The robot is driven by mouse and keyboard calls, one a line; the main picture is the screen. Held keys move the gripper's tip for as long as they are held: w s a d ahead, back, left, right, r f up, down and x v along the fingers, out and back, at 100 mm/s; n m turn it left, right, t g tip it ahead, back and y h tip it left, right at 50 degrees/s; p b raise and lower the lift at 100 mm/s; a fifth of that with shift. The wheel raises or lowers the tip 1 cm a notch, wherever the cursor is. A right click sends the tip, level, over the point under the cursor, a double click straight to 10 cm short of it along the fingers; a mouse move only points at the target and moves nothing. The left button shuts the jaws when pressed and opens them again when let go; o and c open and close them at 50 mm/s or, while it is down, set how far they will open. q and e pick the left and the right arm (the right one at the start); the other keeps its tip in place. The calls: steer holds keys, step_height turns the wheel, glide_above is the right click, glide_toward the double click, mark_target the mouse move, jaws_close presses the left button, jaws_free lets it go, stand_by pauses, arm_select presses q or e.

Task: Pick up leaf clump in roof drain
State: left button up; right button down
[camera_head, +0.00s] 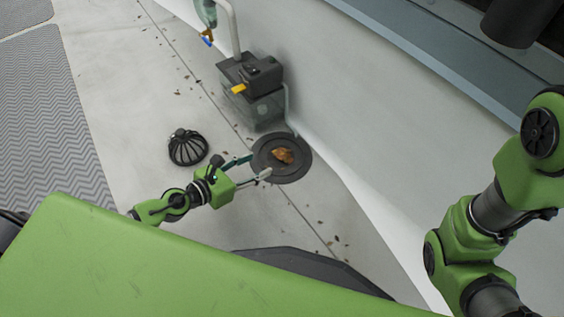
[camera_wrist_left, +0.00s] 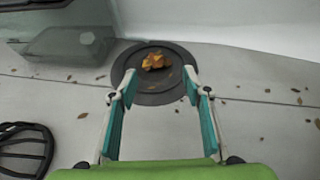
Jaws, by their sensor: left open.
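The leaf clump (camera_head: 283,155) is orange-brown and lies on the round dark roof drain (camera_head: 265,172). In the left wrist view the leaf clump (camera_wrist_left: 154,61) sits on the drain (camera_wrist_left: 150,98), ahead of the fingers and between their lines. My left gripper (camera_head: 259,167) is open and empty, with its fingertips by the drain's near left edge, short of the clump. In the left wrist view my left gripper (camera_wrist_left: 158,92) shows its two teal-padded fingers spread apart. My right arm shows at the right of the head view, but its gripper is out of frame.
A black domed strainer (camera_head: 188,147) stands on the roof left of the drain; it also shows in the left wrist view (camera_wrist_left: 24,150). A dark pump box (camera_head: 252,78) on a clear tank stands just behind the drain. A white sloped wall (camera_head: 370,130) rises to the right. Small leaves are scattered about.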

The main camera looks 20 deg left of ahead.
mark_target(280, 153)
arm_select(q)
steer(key=shift+w+a+f, duration=0.2)
steer(key=shift+w+f, duration=0.05)
steer(key=shift+w, duration=0.2)
steer(key=x, duration=0.7)
steer(key=shift+w+d+f, duration=0.15)
steer(key=shift+w+f, duration=0.05)
steer(key=b+x, duration=0.1)
steer(key=x, duration=0.2)
steer(key=f+b+x, duration=0.1)
steer(key=shift+w+f+b, duration=0.1)
steer(key=shift+w+b, duration=0.2)
steer(key=shift+w+f, duration=0.1)
steer(key=shift+w, duration=0.15)
steer(key=c, duration=0.9)
